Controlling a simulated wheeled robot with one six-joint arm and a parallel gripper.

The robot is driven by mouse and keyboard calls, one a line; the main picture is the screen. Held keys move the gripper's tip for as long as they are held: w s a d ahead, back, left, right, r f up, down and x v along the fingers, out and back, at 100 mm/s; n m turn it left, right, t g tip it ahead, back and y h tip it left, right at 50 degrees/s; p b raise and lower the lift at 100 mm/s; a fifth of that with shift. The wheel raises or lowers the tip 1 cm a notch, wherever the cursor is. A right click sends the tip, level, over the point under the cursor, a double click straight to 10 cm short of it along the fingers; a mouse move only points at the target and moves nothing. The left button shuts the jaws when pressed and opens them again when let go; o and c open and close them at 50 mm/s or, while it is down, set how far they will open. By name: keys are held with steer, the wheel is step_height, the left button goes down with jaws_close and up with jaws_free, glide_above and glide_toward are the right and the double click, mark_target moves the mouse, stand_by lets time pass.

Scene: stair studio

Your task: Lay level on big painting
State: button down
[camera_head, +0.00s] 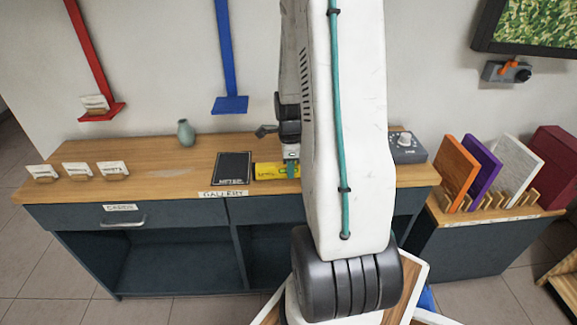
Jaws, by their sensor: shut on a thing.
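The yellow level (268,172) is at the front of the wooden counter top, just right of a black board. My gripper (291,167) is at the level's right part, shut on it, and my arm hides what lies further right. I cannot tell if the level is touching the counter. A framed green painting (532,22), which looks like the big painting, hangs on the wall at the upper right and is cut off by the picture's edge.
The counter (160,165) holds a green vase (186,132), several white cards and a grey dial box (407,148). Coloured panels (457,172) stand in a rack at right. A grey and orange device (507,72) is mounted under the painting. Red (92,60) and blue (227,60) posts rise behind.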

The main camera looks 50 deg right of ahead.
steer(key=shift+f, duration=0.15)
steer(key=c, duration=1.2)
jaws_free()
steer(key=shift+f, duration=0.1)
